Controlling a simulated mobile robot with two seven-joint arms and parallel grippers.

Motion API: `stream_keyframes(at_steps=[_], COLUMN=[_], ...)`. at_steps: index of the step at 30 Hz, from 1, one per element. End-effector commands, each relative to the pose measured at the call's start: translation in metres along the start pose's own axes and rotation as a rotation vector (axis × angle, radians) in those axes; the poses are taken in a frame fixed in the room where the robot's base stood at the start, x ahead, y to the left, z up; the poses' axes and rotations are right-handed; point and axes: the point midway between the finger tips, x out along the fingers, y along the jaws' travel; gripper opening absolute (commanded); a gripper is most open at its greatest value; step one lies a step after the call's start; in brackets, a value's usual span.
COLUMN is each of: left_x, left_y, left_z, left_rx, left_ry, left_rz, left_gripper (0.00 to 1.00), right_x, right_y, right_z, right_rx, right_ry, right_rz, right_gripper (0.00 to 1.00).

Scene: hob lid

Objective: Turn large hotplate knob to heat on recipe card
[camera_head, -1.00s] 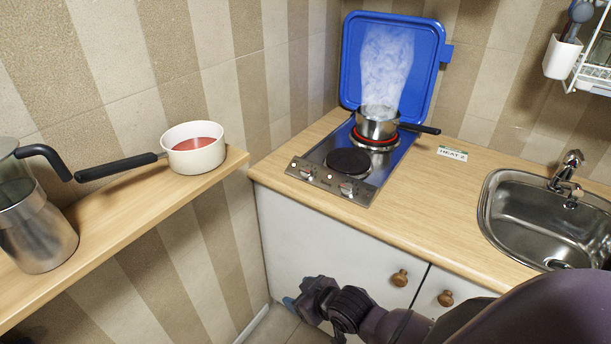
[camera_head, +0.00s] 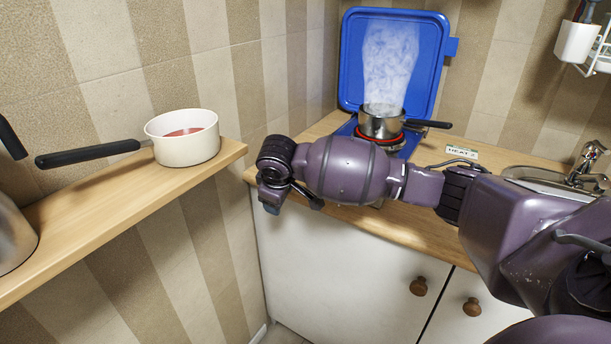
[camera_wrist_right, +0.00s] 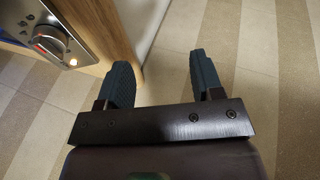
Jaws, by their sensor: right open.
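The recipe card (camera_head: 462,152) stands on the worktop right of the hob; its text looks like "HEAT 2". A steaming steel pot (camera_head: 381,123) stands on the glowing red rear hotplate (camera_head: 388,142). My right arm hides the front hotplate and the knobs in the head view. The right wrist view shows one knob (camera_wrist_right: 48,42) with a red mark on the steel panel, beside a lit lamp (camera_wrist_right: 73,62). My right gripper (camera_head: 292,205) is open and empty; in the wrist view its fingers (camera_wrist_right: 162,68) are apart, right of the knob and not touching it. My left gripper is out of view.
The blue lid (camera_head: 440,75) stands raised behind the hob. A wooden shelf (camera_head: 110,225) at left carries a white saucepan (camera_head: 185,150) and a metal jug, close to my right gripper. A sink (camera_head: 530,178) lies at right. The tiled wall (camera_head: 190,225) is near the gripper.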

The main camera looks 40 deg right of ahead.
Motion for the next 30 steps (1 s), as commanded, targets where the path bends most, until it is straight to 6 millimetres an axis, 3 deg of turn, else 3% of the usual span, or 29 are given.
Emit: stream_keyframes(at_steps=[3, 9, 17, 23, 30], left_x=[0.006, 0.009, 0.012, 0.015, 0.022], left_y=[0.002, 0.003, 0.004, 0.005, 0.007], left_z=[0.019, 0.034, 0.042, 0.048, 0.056], left_rx=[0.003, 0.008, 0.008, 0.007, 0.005], left_ry=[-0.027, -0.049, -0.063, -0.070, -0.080], left_rz=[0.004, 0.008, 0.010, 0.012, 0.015], left_gripper=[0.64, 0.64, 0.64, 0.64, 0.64], right_x=[-0.011, -0.042, -0.062, -0.044, -0.003], right_y=[0.037, 0.085, 0.110, 0.113, 0.118], right_z=[-0.004, -0.005, -0.002, 0.005, 0.017], right_rx=[0.016, 0.060, 0.097, 0.097, 0.096], right_ry=[-0.097, -0.223, -0.291, -0.298, -0.300], right_rz=[0.059, 0.128, 0.162, 0.162, 0.161], right_gripper=[0.60, 0.60, 0.60, 0.60, 0.60])
